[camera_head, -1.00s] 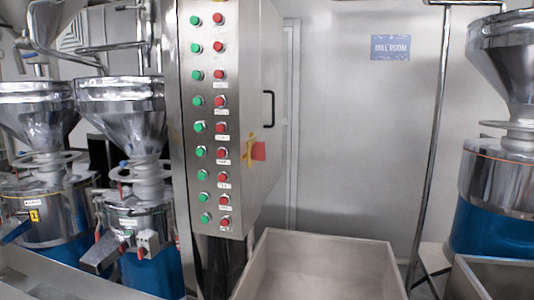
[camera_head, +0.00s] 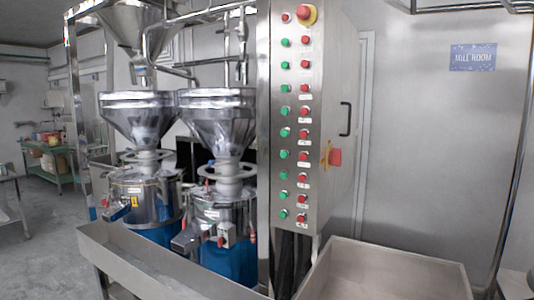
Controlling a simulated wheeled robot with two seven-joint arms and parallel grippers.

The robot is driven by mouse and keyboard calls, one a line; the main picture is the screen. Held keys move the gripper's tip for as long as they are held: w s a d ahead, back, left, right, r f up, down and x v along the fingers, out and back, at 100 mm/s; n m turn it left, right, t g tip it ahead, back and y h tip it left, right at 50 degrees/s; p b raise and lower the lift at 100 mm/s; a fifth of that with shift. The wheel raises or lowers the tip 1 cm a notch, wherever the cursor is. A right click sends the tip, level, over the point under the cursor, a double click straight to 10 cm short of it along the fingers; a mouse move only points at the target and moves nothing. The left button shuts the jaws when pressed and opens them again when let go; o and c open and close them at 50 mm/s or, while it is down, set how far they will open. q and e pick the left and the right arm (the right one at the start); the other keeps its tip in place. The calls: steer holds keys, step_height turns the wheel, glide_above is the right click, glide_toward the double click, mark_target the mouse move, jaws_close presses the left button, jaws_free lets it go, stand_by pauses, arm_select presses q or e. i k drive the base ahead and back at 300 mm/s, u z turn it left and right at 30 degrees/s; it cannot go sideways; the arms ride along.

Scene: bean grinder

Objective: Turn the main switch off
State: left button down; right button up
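A steel control cabinet (camera_head: 345,60) stands right of centre. On its right side face is a red switch handle (camera_head: 335,157) with a yellow part (camera_head: 326,155) at its left; its exact setting is too small to tell. A black door handle (camera_head: 345,118) is above it. The front panel has a column of green buttons (camera_head: 285,117) and a column of red buttons (camera_head: 304,112). A large red emergency button on a yellow ring (camera_head: 307,14) is at the top. Neither of my grippers is in view.
Two steel grinders with funnel hoppers (camera_head: 140,118) and blue bases (camera_head: 228,262) stand left of the cabinet. A steel trough (camera_head: 130,262) runs in front of them. An open steel bin (camera_head: 385,285) stands below the cabinet at right. Open floor (camera_head: 45,260) lies at far left.

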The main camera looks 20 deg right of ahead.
mark_target(335, 156)
steer(key=u, duration=0.45)
steer(key=i, duration=0.95)
steer(key=z, duration=1.4)
